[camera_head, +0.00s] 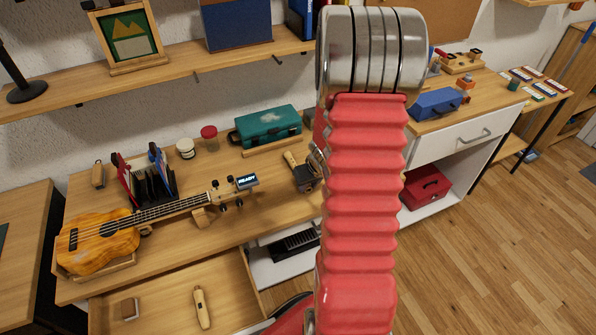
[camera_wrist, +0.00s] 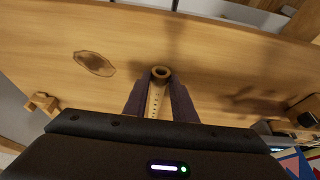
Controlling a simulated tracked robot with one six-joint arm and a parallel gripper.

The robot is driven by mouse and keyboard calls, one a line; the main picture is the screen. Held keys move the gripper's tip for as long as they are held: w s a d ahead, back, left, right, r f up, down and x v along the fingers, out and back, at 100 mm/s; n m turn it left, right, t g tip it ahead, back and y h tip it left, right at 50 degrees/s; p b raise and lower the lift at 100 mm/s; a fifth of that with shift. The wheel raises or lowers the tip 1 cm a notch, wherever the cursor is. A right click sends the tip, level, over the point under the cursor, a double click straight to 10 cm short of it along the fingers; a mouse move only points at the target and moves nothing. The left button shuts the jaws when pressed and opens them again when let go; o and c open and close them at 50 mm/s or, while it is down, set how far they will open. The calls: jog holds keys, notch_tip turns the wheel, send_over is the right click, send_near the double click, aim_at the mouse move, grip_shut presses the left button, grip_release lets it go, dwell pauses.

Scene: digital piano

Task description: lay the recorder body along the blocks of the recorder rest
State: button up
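My gripper (camera_wrist: 160,97) is shut on the recorder body (camera_wrist: 155,98), a pale wooden tube with finger holes and a round open end. It is held above the wooden tabletop; the gap below cannot be judged. In the head view my gripper (camera_head: 307,178) is partly behind my red arm, and the recorder body (camera_head: 290,160) sticks out to its upper left. A small wooden block with an upright part (camera_wrist: 42,103) stands at the left of the wrist view. It may belong to the recorder rest, but I cannot tell; the rest is not clearly visible in the head view.
A ukulele (camera_head: 98,240) lies left on the tabletop, its headstock near a READY display (camera_head: 247,181). A teal case (camera_head: 268,126) stands behind. The open drawer (camera_head: 160,285) holds a pale wooden piece (camera_head: 201,307) and a small block (camera_head: 129,308). Bare tabletop shows below my gripper.

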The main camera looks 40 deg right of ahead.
grip_shut()
jog(key=shift+r, duration=0.15)
notch_tip(320, 180, up, 10)
dwell(0.8)
dwell(0.5)
